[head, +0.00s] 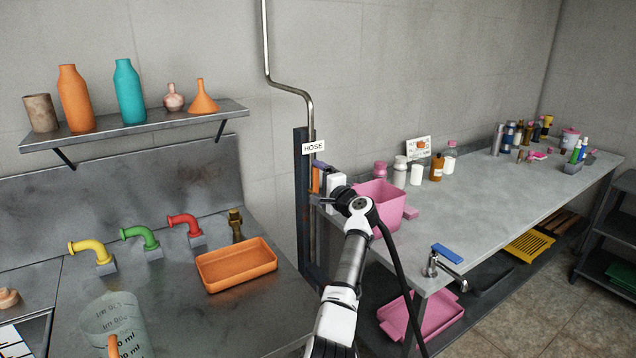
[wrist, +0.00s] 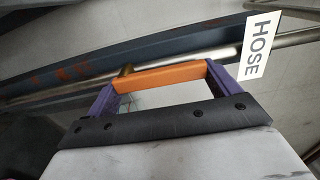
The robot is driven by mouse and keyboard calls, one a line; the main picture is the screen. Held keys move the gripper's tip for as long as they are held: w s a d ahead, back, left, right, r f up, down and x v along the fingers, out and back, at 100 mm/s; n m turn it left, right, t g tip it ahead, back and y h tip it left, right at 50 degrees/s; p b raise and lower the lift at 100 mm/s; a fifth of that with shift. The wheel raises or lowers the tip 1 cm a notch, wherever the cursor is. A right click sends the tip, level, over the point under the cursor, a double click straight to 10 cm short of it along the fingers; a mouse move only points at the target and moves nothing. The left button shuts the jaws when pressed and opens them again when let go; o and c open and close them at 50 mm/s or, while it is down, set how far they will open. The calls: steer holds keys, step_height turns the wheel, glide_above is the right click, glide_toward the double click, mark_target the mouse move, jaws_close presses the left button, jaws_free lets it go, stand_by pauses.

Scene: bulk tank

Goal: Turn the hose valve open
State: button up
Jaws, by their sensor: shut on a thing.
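The hose valve's orange lever (wrist: 160,76) lies between the two purple fingers of my gripper (wrist: 162,84) in the wrist view, one finger at each end. My gripper is shut on the lever. The lever runs roughly along the metal pipe (wrist: 285,43), and a bit of brass stem (wrist: 126,69) shows behind it. A white HOSE label (wrist: 259,45) is just to the right. In the head view the lever (head: 316,180) shows as a small upright orange strip under the HOSE label (head: 314,147), left of my white gripper body (head: 337,183), which hides part of the valve.
A pink bin (head: 385,203) stands close to the right of my gripper on the long grey table (head: 480,190). An orange tray (head: 236,265) and several coloured taps are on the steel counter to the left. A dark post (head: 302,205) runs behind the pipe.

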steer(key=o, duration=1.2)
steer(key=shift+c, duration=0.2)
steer(key=shift+s+d, duration=0.1)
steer(key=b+v, duration=0.3)
steer(key=v, duration=1)
steer(key=shift+s+b, duration=0.25)
steer(key=shift+b, duration=0.15)
steer(key=shift+d, duration=0.1)
